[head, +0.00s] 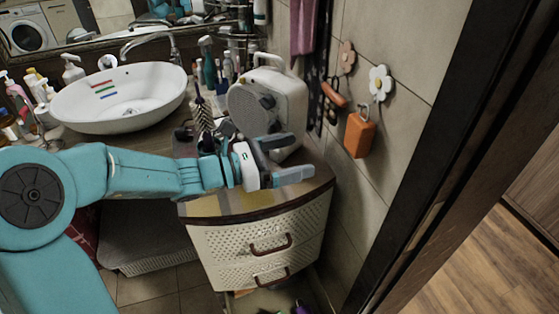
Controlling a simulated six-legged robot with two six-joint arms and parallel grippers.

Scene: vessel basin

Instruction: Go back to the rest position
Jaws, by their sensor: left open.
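My left gripper (287,160) reaches in from the left over the countertop (245,201). Its two fingers are apart and I see nothing between them. It is in front of a white case with a grey round part and a handle (283,99), overlapping its lower edge in the view; I cannot tell if they touch. My left arm stretches nearly level across the lower left. My right gripper is not in the picture.
A white vessel basin (160,95) stands at the upper left with bottles around it. Below the counter are white drawers (262,245); a lower one is open. An orange pouch (360,132) hangs on the tiled wall. A dark door frame (440,160) stands at right.

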